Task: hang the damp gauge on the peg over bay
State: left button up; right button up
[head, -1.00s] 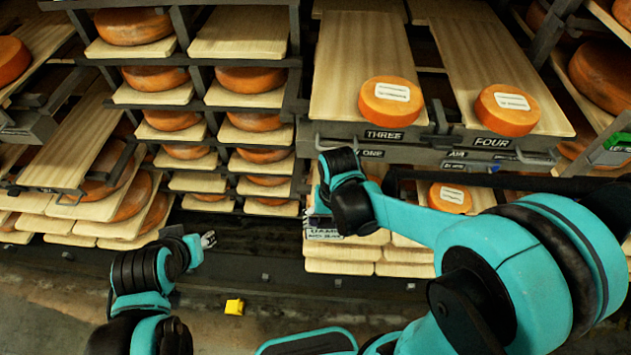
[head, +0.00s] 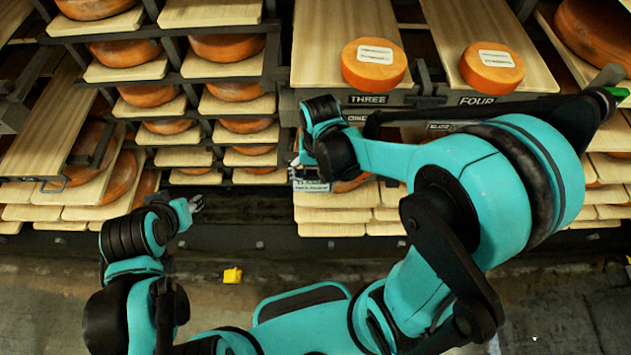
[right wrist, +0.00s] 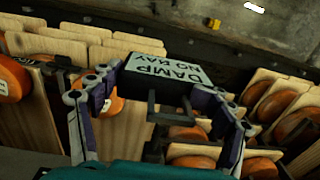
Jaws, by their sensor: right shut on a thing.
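The damp gauge (head: 312,186) is a small dark box with a pale lettered face, at the front of the racks in the head view. In the right wrist view the damp gauge (right wrist: 170,72) shows upside-down lettering that reads "DAMP", with a dark bracket-like piece beside it. My right gripper (right wrist: 165,92) has its purple-grey fingers on either side of the gauge, shut on it; in the head view the right gripper (head: 299,160) is partly hidden by its own wrist. My left gripper (head: 196,203) is small and away from the racks; its jaw state is unclear. I cannot make out the peg.
Boards with orange cheese wheels (head: 373,65) stand above plates marked THREE (head: 368,99) and FOUR (head: 477,100). A ONE plate (head: 358,119) is partly covered by my right arm. Stacked boards (head: 332,229) lie below the gauge. A yellow block (head: 233,275) lies on the open floor.

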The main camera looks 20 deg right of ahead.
jog(key=shift+w+d+f+b, duration=0.25)
jog(key=shift+w+b, duration=0.05)
jog(key=shift+w, duration=0.6)
jog(key=shift+w+d+f+b, duration=0.3)
jog(key=shift+w+b, duration=0.05)
jog(key=shift+w, duration=0.55)
jog(key=shift+w+d+f+b, duration=0.25)
jog(key=shift+w+b, duration=0.05)
jog(key=shift+w, duration=0.6)
jog(key=o, duration=1.9)
jog(key=shift+d+r, duration=0.15)
jog(key=shift+r, duration=3.85)
jog(key=shift+s, duration=0.1)
